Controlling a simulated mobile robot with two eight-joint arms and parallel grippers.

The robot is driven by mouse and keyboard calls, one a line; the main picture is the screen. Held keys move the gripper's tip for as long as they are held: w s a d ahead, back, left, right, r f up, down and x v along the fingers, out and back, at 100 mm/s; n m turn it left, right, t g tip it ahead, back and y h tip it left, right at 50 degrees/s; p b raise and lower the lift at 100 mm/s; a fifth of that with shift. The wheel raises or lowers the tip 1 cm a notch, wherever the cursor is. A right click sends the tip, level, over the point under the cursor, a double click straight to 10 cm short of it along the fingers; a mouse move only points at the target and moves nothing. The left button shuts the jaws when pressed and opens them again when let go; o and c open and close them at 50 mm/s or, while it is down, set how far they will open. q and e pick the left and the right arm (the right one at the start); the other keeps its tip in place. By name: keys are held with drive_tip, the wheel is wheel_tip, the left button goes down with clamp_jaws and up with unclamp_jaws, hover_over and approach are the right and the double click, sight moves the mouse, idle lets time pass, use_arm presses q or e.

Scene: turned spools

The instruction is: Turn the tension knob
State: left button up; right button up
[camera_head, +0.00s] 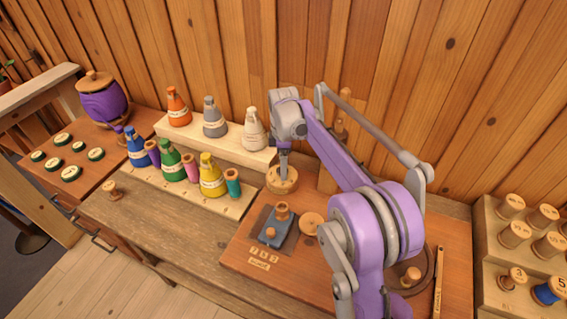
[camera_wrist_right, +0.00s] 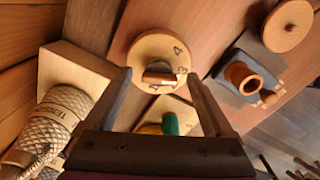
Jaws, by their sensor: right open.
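The tension knob appears to be the round pale wooden dial (camera_head: 282,180) standing below my right gripper at the back of the reddish-brown board (camera_head: 240,250). In the right wrist view the dial (camera_wrist_right: 158,50) shows dark digits on its face, with 4 and 3 legible, and a raised wooden grip bar (camera_wrist_right: 160,77) across it. My right gripper (camera_wrist_right: 157,78) is open, its two fingers on either side of the bar. I cannot tell whether they touch it. In the head view my right gripper (camera_head: 283,155) points down over the dial. My left gripper is not in view.
A blue device (camera_head: 277,228) with wooden knobs and a wooden disc (camera_head: 312,223) stand in front of the dial. A cream cone (camera_head: 254,128) and yellow cone (camera_head: 211,175) stand left of it. A spool rack (camera_head: 492,250) stands at right. The plank wall is close behind.

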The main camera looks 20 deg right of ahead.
drive_tip(key=shift+c, duration=0.3)
drive_tip(key=c, duration=1.3)
drive_tip(key=m, duration=0.4)
drive_tip(key=shift+m, duration=0.3)
drive_tip(key=m+p, duration=0.1)
drive_tip(key=m, duration=0.4)
drive_tip(key=shift+a+m, duration=0.15)
drive_tip(key=shift+m, duration=0.15)
drive_tip(key=m, duration=0.5)
drive_tip(key=shift+a, duration=0.1)
drive_tip(key=m, duration=0.4)
drive_tip(key=shift+m, duration=0.3)
